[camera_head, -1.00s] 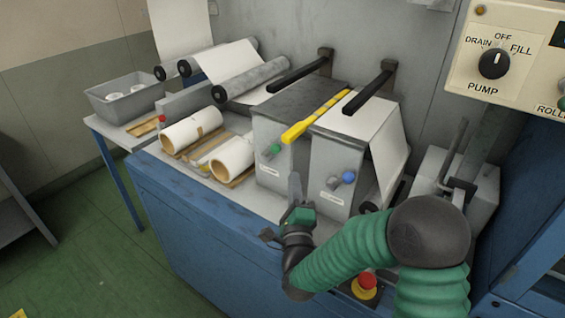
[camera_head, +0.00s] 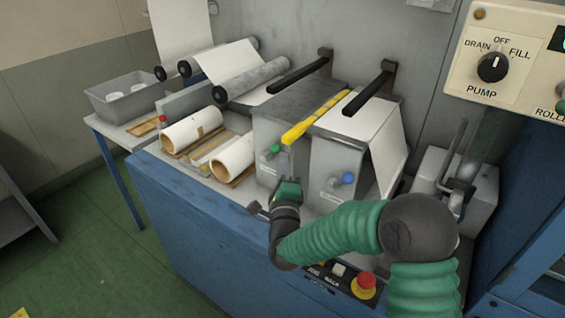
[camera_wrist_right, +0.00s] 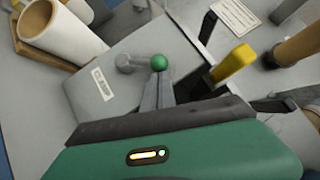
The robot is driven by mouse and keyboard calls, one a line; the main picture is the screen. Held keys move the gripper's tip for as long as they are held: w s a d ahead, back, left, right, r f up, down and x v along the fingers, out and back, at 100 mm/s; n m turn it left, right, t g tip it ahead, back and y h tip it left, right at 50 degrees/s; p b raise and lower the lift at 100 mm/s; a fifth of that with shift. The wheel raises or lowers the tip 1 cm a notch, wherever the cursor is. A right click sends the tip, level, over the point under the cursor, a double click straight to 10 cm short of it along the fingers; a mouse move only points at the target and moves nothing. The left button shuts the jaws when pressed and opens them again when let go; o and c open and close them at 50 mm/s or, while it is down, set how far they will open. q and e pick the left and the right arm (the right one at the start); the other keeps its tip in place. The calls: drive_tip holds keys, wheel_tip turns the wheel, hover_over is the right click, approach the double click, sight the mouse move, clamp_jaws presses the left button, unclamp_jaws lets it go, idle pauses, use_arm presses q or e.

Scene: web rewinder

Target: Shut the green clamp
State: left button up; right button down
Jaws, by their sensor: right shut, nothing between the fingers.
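The green clamp (camera_head: 271,151) is a small lever with a green knob on the front of the left grey box. In the right wrist view its green ball knob (camera_wrist_right: 158,63) shows right at my fingertips, with a grey lever reaching left from it. My right gripper (camera_head: 284,165) is in front of that box, its fingers pointing up at the knob. The fingers (camera_wrist_right: 157,88) are shut with nothing between them; whether they touch the knob I cannot tell. My left gripper is not in view.
A blue-knobbed clamp (camera_head: 347,178) is on the grey box to the right. A yellow bar (camera_head: 312,117) lies between the boxes. White rolls (camera_head: 233,157) lie to the left. A red button (camera_head: 366,281) sits on the front panel below my arm.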

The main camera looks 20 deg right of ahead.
drive_tip(key=r+n+g+p, duration=0.1)
drive_tip(key=p, duration=0.2)
drive_tip(key=w+a+r+n+g+y+p, duration=0.1)
drive_tip(key=r+n+p, duration=0.1)
drive_tip(key=p, duration=0.2)
drive_tip(key=w+r+n+g+p, duration=0.1)
drive_tip(key=n+p, duration=0.1)
drive_tip(key=p, duration=0.1)
drive_tip(key=shift+a+r+y, duration=0.3)
drive_tip(key=shift+a+r, duration=0.05)
drive_tip(key=w+a+n+g+p, duration=0.1)
drive_tip(key=p, duration=0.3)
drive_tip(key=w+a+r+n+g+p, duration=0.1)
drive_tip(key=n+g+p, duration=0.1)
drive_tip(key=p, duration=0.3)
drive_tip(key=w+a+n+g+p, duration=0.1)
drive_tip(key=p, duration=0.4)
drive_tip(key=shift+w+r+g+h, duration=0.2)
drive_tip(key=shift+w+g+h, duration=0.1)
drive_tip(key=shift+w+h, duration=0.1)
drive_tip(key=shift+w+a+f+n+p, duration=0.15)
drive_tip(key=shift+n+p, duration=0.15)
drive_tip(key=shift+p, duration=0.25)
drive_tip(key=shift+w+a+f+p, duration=0.4)
drive_tip(key=shift+w+a, duration=0.1)
drive_tip(key=shift+w, duration=0.15)
drive_tip(key=shift+r, duration=0.1)
drive_tip(key=shift+a, duration=0.1)
